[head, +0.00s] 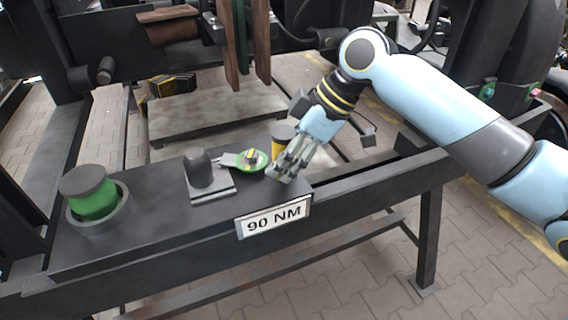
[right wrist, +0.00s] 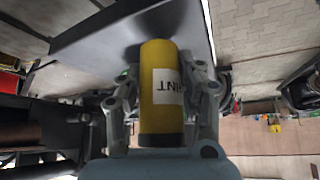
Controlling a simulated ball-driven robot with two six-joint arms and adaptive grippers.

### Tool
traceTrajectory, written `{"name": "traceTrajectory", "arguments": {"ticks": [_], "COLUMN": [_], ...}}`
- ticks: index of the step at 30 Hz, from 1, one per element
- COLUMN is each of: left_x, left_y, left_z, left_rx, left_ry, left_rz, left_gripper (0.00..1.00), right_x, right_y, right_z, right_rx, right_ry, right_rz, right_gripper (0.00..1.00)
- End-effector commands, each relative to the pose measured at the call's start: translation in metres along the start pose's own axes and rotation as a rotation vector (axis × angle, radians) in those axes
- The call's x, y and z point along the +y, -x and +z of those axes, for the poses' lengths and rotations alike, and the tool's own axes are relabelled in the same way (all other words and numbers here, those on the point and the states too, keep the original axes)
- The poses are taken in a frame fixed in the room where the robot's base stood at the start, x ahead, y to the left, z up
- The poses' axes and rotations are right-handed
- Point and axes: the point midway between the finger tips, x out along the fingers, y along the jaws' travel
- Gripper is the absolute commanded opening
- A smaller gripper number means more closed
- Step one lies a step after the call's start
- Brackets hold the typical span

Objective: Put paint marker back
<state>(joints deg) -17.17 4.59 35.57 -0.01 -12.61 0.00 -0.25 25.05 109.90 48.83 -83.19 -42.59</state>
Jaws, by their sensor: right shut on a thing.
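The paint marker is a yellow cylinder with a dark cap (head: 283,133) and a white label, at the right end of the dark bench in the head view. In the right wrist view the paint marker (right wrist: 162,95) lies between the two fingers, and part of the label's lettering shows. My right gripper (head: 286,168) is shut on it and partly covers it in the head view. I cannot tell whether the marker touches the bench top. My left gripper is not in view.
On the bench (head: 140,240) stand a green jar with a dark lid (head: 95,195) in a round holder, a dark rounded post on a plate (head: 205,172), and a green disc-shaped tool (head: 246,161). A "90 NM" sign (head: 273,218) is on the front edge. Dark bogie frames stand behind.

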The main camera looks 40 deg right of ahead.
Motion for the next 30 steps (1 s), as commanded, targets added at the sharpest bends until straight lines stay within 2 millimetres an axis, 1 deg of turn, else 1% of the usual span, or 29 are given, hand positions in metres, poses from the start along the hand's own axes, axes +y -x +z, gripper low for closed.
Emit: {"name": "traceTrajectory", "arguments": {"ticks": [1,3,13,14,18,19,26,29,30], "left_x": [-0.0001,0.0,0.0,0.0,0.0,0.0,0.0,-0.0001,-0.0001], "left_y": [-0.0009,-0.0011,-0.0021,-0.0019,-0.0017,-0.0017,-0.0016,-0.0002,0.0], "left_z": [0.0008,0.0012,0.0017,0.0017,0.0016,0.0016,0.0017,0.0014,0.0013], "left_rx": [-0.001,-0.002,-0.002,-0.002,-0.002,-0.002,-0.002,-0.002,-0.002], "left_ry": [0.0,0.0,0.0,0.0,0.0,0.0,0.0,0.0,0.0], "left_rz": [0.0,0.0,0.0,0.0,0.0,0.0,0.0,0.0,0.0], "left_gripper": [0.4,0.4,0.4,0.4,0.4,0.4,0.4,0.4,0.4], "right_x": [-0.0007,-0.0005,-0.0002,-0.0002,-0.0001,-0.0001,-0.0001,0.0003,0.0008], "right_y": [-0.0074,-0.0124,-0.0146,-0.0144,-0.014,-0.014,-0.0137,-0.0095,-0.0054], "right_z": [0.0047,0.0077,0.0094,0.0095,0.0093,0.0093,0.0091,0.0076,0.0083], "right_rx": [0.0,0.001,0.001,0.0,0.0,0.0,0.001,0.0,-0.001], "right_ry": [-0.004,-0.002,-0.001,-0.001,-0.001,-0.001,-0.001,0.001,0.002], "right_rz": [-0.002,-0.001,0.0,0.0,0.0,0.0,0.001,0.002,0.003], "right_gripper": [0.01,0.01,0.01,0.39,0.57,0.6,0.6,0.6,0.6]}}
